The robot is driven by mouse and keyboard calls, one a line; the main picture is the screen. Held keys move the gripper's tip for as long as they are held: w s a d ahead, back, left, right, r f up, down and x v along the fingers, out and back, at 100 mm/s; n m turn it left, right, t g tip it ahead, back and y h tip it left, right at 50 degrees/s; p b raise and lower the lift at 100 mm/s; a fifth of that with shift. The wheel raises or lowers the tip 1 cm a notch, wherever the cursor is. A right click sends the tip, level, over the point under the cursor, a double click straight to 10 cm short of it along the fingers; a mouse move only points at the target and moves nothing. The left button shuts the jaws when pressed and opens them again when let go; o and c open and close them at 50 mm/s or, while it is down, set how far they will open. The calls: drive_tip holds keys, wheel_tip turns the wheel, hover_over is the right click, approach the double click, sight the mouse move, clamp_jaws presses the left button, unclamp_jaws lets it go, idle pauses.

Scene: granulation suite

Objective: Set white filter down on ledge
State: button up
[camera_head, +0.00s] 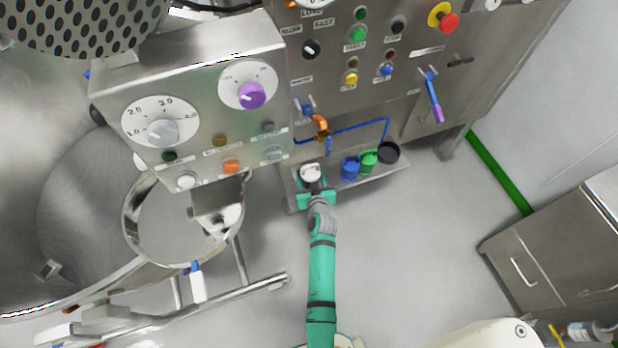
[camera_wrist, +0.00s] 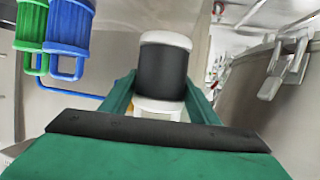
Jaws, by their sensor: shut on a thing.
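The white filter (camera_head: 310,172) is at the left part of the ledge in the head view. In the wrist view the filter (camera_wrist: 165,72) shows as a white cylinder with a wide black band, and a white loop handle below it. My gripper (camera_head: 316,192) reaches the ledge's front from below. In the wrist view my gripper (camera_wrist: 150,98) has its green fingers on both sides of the filter and is shut on it. The ledge (camera_head: 353,186) is a narrow metal shelf at the base of the panel. I cannot tell whether the filter touches the ledge.
On the ledge, right of the filter, stand a blue container (camera_head: 349,168), a green container (camera_head: 368,161) and a black round item (camera_head: 388,152). A blue hose (camera_head: 360,127) and an orange valve (camera_head: 320,122) hang above. A steel vessel (camera_head: 150,235) stands left.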

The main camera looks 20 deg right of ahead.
sight(309, 174)
drive_tip(key=shift+w+f, duration=1.1)
drive_tip(key=shift+f, duration=1.75)
drive_tip(key=o, duration=1.2)
drive_tip(key=shift+f, duration=0.1)
drive_tip(key=shift+c, duration=0.2)
drive_tip(key=v, duration=1.2)
